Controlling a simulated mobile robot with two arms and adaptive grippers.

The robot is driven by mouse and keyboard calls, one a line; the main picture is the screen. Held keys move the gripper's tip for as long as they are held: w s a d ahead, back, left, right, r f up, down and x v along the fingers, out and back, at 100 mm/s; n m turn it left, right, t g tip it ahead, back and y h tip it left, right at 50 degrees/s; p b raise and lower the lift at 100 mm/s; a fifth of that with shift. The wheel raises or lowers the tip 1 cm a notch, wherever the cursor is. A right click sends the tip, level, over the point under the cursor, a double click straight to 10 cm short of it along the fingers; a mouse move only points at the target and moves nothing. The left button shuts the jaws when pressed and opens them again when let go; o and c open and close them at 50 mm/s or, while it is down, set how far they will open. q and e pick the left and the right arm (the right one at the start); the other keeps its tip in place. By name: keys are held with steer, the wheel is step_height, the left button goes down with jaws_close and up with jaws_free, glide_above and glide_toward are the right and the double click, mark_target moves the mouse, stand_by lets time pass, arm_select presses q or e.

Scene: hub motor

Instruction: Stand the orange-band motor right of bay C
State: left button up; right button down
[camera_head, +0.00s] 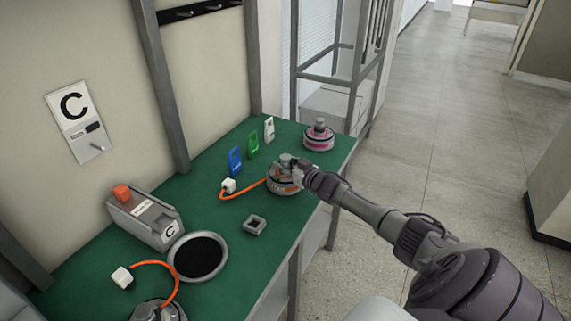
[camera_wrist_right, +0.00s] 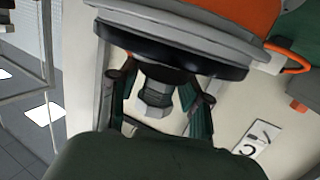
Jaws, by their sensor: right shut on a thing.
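The orange-band motor (camera_head: 284,186) is at the right part of the green bench, its shaft end up. An orange cable runs left from it to a white plug (camera_head: 229,185). My right gripper (camera_head: 299,168) is shut on the motor's shaft end from the right. In the right wrist view the motor's orange band (camera_wrist_right: 235,12) fills the top, and the fingers (camera_wrist_right: 157,98) flank the shaft. I cannot tell whether the motor touches the bench. My left gripper is out of view.
A round black pad with a grey ring (camera_head: 176,271) lies right of the box. A small grey square block (camera_head: 255,225), blue (camera_head: 235,161), green (camera_head: 253,143) and white (camera_head: 269,130) tags, and a pink-band motor (camera_head: 319,139) are near. Another motor (camera_head: 158,311) is cut off below.

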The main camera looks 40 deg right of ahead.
steer(key=shift+w, duration=0.1)
steer(key=c, duration=0.8)
jaws_free()
steer(key=shift+r, duration=0.1)
steer(key=shift+c, duration=0.2)
steer(key=o, duration=0.4)
steer(key=shift+a, duration=0.1)
steer(key=shift+s+f, duration=0.25)
steer(key=shift+f, duration=0.25)
steer(key=s+r, duration=0.2)
steer(key=s, duration=0.9)
steer(key=shift+s+a+r, duration=0.2)
steer(key=shift+s+r, duration=0.05)
steer(key=shift+s, duration=0.1)
